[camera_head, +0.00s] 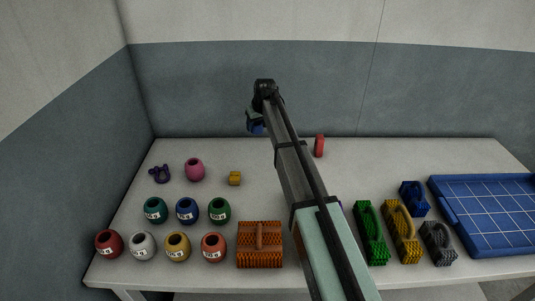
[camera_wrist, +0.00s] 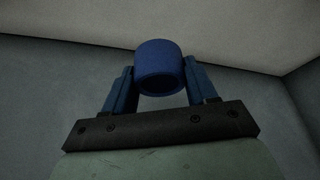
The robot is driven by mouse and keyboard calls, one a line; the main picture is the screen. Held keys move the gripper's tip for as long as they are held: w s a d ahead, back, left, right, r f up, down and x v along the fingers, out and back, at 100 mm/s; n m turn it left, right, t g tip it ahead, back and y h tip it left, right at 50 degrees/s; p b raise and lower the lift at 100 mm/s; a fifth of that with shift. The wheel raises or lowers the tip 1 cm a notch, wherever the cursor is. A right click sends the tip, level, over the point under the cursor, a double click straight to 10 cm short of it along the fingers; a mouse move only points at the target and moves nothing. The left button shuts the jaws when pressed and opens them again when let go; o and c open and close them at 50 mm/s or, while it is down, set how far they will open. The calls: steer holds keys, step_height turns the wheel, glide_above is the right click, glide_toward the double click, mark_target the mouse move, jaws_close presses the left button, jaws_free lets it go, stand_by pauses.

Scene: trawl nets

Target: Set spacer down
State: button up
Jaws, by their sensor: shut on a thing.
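A short blue cylindrical spacer (camera_wrist: 159,68) is held between the two blue fingers of my gripper (camera_wrist: 159,80) in the wrist view. My gripper is shut on its sides, and the spacer's round end faces the camera. In the head view, my gripper (camera_head: 256,124) is raised above the back of the table, in front of the grey wall. A bit of blue shows there, but the spacer is too small to make out clearly. In the wrist view only walls show behind the spacer.
The white table (camera_head: 300,173) has free room at its back middle. Several numbered floats (camera_head: 187,211) are front left. Brush-like blocks (camera_head: 403,235) and a blue gridded tray (camera_head: 490,210) are right.

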steer(key=s+d+m, duration=0.1)
steer(key=s+d, duration=0.2)
steer(key=d, duration=0.3)
steer(key=shift+m+h, duration=0.4)
steer(key=shift+m, duration=0.3)
steer(key=shift+w+f, duration=0.15)
steer(key=shift+f, duration=2.4)
steer(key=shift+w+f, duration=0.15)
steer(key=shift+f, duration=2.4)
steer(key=o, duration=1.1)
steer(key=shift+f, duration=0.1)
steer(key=shift+c, duration=0.2)
steer(key=v, duration=1.2)
steer(key=shift+s, duration=0.1)
